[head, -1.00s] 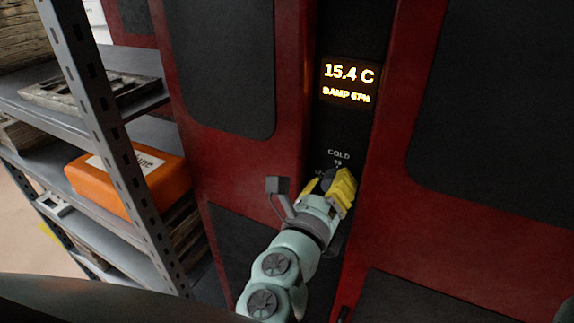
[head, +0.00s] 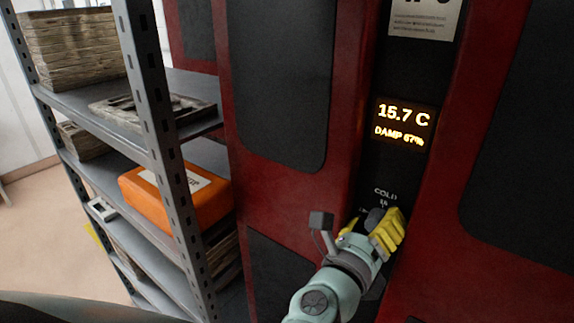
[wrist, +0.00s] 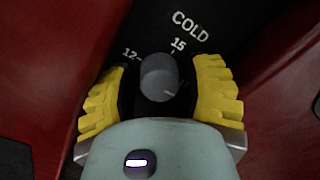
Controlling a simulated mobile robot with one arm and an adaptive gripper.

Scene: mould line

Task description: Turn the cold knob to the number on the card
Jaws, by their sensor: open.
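The grey cold knob (wrist: 160,78) sits on the black panel below the word COLD in the wrist view. Marks 12 and 15 show beside it. Its pale pointer line faces right, clockwise past 15. My gripper (wrist: 160,95) is open, one yellow finger on each side of the knob, with dark gaps between. In the head view my gripper (head: 372,232) partly covers the knob (head: 374,216). A white card (head: 425,14) is at the top of the panel; its large characters are cut off by the frame edge. The display (head: 403,124) reads 15.7 C, DAMP 67%.
Red cabinet doors (head: 505,140) with black panels flank the dark strip, standing out on both sides. A grey metal shelf (head: 150,120) at the left holds an orange case (head: 190,205) and wooden blocks (head: 70,48).

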